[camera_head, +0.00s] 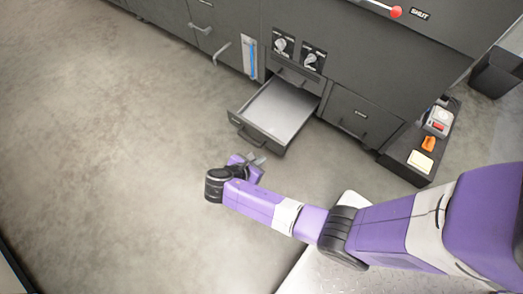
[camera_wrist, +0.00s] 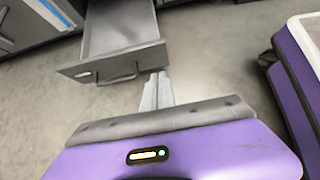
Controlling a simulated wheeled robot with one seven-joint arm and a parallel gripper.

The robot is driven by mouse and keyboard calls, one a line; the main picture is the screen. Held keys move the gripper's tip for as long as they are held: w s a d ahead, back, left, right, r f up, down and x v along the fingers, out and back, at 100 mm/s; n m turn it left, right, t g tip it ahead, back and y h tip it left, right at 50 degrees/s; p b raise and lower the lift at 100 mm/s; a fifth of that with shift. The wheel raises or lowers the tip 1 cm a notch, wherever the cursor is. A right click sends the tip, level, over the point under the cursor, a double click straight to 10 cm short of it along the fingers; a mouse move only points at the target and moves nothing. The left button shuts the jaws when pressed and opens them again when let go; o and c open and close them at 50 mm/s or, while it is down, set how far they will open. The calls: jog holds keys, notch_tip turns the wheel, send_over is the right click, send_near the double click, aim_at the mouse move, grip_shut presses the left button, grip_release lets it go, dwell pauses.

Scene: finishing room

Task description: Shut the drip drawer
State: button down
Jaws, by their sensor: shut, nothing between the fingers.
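The drip drawer (camera_head: 281,112) is a dark grey tray with a pale inside and a handle on its front. It sticks out of the low cabinet, open. In the wrist view the drawer front (camera_wrist: 113,64) and its handle lie just beyond my fingers. My gripper (camera_head: 256,160) is low in front of the drawer front, close to it in the head view. Its fingers also show in the wrist view (camera_wrist: 157,90), shut together and empty. I cannot tell whether they touch the drawer; a small gap seems to show.
The dark cabinet (camera_head: 360,60) carries two knobs (camera_head: 297,53) above the drawer and a red-ended lever (camera_head: 395,12). A blue gauge strip (camera_head: 249,57) is at its left. A low bench (camera_head: 404,160) with small items stands at right. The floor (camera_head: 110,150) at left is clear.

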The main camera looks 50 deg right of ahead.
aim_at(280, 145)
jog(key=b+x, duration=0.1)
jog(key=x, duration=0.2)
jog(key=b+x, duration=0.2)
jog(key=x, duration=0.1)
jog(key=d+r+b+x, duration=0.1)
jog(key=b+x, duration=0.1)
jog(key=x, duration=0.2)
jog(key=shift+d, duration=0.15)
jog(key=shift+d+r, duration=0.15)
jog(key=shift+d, duration=0.5)
